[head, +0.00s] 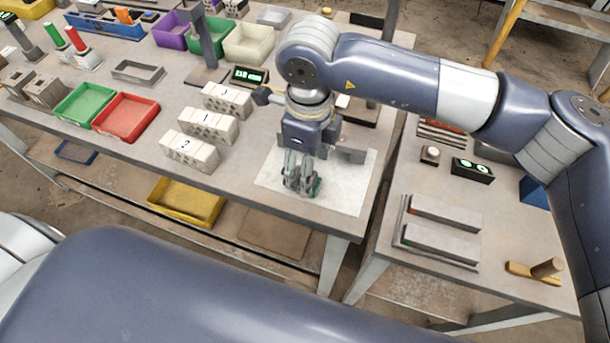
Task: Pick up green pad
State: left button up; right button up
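My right gripper (302,186) points down over the white sheet (341,192) at the near right part of the main table. Its dark fingers are close together near the sheet. A small patch of green (316,187) shows at the fingertips. It may be the green pad, but the fingers cover most of it. I cannot tell whether the fingers grip it or only surround it. My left gripper is not in view.
Hollow bricks marked with numbers (190,152) stand left of the sheet. Green (84,104) and red (126,117) trays are farther left. A display (249,76) stands behind the bricks. A side table (415,283) with bars and a mallet (535,271) is right, across a gap.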

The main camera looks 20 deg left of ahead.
jog(key=f, duration=0.2)
jog(key=f+p, duration=0.1)
jog(key=shift+a+f, duration=0.3)
jog(key=shift+f, duration=0.35)
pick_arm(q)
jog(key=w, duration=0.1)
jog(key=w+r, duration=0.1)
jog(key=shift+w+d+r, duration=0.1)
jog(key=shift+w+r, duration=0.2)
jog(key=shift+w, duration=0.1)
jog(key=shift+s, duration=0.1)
pick_arm(e)
jog(key=shift+c, duration=0.6)
jog(key=c, duration=0.9)
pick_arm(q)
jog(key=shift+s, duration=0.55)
pick_arm(e)
jog(key=shift+c, duration=0.5)
jog(key=shift+r, duration=0.1)
